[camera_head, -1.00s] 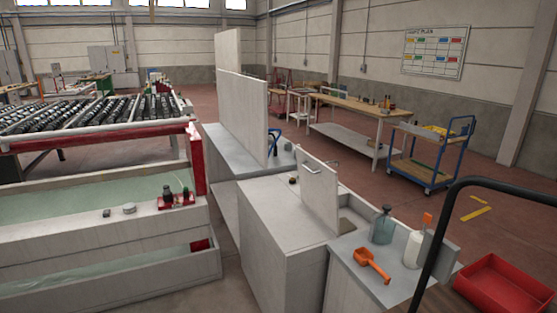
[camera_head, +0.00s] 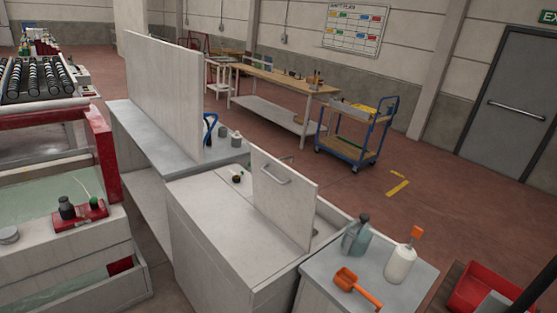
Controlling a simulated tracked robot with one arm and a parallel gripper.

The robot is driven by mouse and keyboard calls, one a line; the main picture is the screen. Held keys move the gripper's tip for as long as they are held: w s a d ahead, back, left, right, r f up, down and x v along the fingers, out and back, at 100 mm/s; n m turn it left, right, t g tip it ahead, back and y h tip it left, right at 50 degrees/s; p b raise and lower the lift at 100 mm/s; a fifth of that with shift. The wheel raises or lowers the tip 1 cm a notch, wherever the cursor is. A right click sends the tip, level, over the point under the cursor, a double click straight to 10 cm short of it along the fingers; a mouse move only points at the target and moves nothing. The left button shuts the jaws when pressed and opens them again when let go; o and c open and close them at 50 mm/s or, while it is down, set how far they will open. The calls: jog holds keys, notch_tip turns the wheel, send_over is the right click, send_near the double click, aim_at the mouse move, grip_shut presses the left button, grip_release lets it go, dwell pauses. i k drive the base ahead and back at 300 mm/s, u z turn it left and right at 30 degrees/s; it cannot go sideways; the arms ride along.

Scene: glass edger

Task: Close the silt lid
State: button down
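The silt lid (camera_head: 287,203) appears to be the upright pale panel with a metal bar handle (camera_head: 276,174) near its top. It stands up, open, on the pale grey box (camera_head: 225,238) in the middle of the view. Part of an opening shows to the right of the panel's lower edge; most of it is hidden behind the panel. My gripper is not in view.
A side shelf (camera_head: 315,277) holds an orange scoop (camera_head: 357,288), a grey-green bottle (camera_head: 356,236) and a white bottle (camera_head: 400,262). A taller panel (camera_head: 163,92) stands behind left. A red tray (camera_head: 480,290) is at lower right.

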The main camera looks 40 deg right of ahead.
aim_at(283, 196)
jog(key=z, duration=0.35)
jog(key=i, duration=0.85)
jog(key=z, duration=0.6)
